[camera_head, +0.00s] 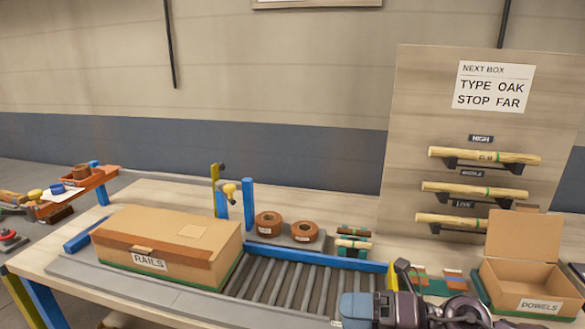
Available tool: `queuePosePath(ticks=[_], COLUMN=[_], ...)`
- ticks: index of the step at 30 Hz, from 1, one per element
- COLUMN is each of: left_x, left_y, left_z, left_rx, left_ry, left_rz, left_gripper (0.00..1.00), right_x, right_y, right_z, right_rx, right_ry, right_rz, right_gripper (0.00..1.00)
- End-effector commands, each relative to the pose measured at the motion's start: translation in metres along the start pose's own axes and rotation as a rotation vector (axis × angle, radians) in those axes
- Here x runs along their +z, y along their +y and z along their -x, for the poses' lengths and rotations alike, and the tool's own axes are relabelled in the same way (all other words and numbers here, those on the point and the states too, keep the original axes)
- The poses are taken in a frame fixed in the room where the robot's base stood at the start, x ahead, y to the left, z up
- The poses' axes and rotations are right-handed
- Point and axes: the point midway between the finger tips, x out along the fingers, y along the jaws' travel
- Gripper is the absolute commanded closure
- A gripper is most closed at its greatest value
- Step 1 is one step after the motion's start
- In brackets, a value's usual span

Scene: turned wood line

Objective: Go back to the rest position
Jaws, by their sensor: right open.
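My right gripper (398,308) shows at the bottom edge, right of centre, in front of the roller conveyor's right end. It is open, with nothing seen between its fingers; its lower part is cut off by the frame. My left gripper is not in view. A closed cardboard box labelled RAILS (165,248) sits on the left of the conveyor (285,280). An open cardboard box labelled DOWELS (528,288) stands to the right of my right gripper, apart from it.
A board (420,120) reads "TYPE OAK STOP FAR" and holds three wooden dowels (483,156) on racks. Two brown rolls (268,223) stand behind the conveyor. A yellow-and-blue post stop (230,192) rises behind the rails box. An orange tray (95,180) sits far left. The conveyor's middle rollers are bare.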

Motion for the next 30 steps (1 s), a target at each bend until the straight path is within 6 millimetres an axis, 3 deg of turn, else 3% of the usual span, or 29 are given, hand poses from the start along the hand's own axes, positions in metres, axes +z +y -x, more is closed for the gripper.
queuePosePath(ticks=[4,8,11,17,23,30], left_x=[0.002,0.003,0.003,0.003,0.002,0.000], left_y=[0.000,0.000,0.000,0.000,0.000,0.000], left_z=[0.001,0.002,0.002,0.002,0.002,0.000], left_rx=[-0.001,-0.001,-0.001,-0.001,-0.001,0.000], left_ry=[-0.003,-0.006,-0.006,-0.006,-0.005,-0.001], left_rz=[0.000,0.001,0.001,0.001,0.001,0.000], left_gripper=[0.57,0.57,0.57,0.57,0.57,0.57], right_x=[0.013,0.028,0.036,0.037,0.005,-0.075], right_y=[0.021,0.026,0.021,-0.011,-0.060,-0.111], right_z=[0.004,0.022,0.042,0.090,0.138,0.180], right_rx=[0.178,0.291,0.352,0.405,0.364,0.194], right_ry=[-0.259,-0.498,-0.684,-1.053,-1.398,-1.744], right_rz=[-0.178,-0.350,-0.494,-0.807,-1.148,-1.586], right_gripper=[0.31,0.31,0.31,0.31,0.31,0.31])
